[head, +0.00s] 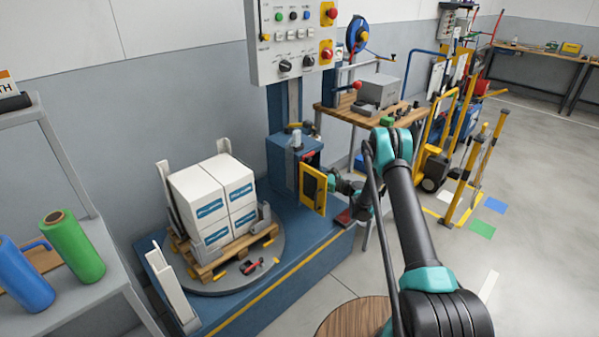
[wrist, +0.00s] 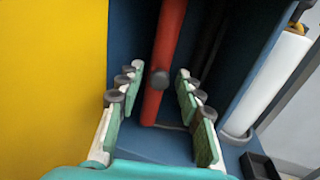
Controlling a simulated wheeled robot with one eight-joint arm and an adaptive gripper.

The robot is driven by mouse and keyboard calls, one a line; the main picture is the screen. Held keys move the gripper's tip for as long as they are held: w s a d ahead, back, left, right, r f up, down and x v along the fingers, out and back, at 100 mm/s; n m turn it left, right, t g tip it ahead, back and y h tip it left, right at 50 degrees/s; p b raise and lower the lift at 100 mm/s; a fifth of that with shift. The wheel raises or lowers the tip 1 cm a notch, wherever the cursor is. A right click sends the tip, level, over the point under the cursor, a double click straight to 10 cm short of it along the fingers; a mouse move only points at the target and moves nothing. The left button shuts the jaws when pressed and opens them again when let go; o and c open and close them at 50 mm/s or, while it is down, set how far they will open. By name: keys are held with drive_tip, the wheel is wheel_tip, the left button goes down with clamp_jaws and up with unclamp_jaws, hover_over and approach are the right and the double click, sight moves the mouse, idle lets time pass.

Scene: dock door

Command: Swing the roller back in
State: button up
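In the head view my gripper (head: 334,181) is at the opening of the blue housing, partly hidden by the open yellow door (head: 313,188). The roller is not clearly visible there.
The yellow door (wrist: 50,70) fills the left of the wrist view, and a white roll (wrist: 268,85) stands at the right. A turntable (head: 222,284) carries a pallet of white boxes. A wooden bench (head: 350,113) stands behind. Open floor (head: 545,180) lies right.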

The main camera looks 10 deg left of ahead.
drive_tip(key=shift+x, duration=2.55)
drive_tip(key=shift+c, duration=0.6)
clamp_jaws()
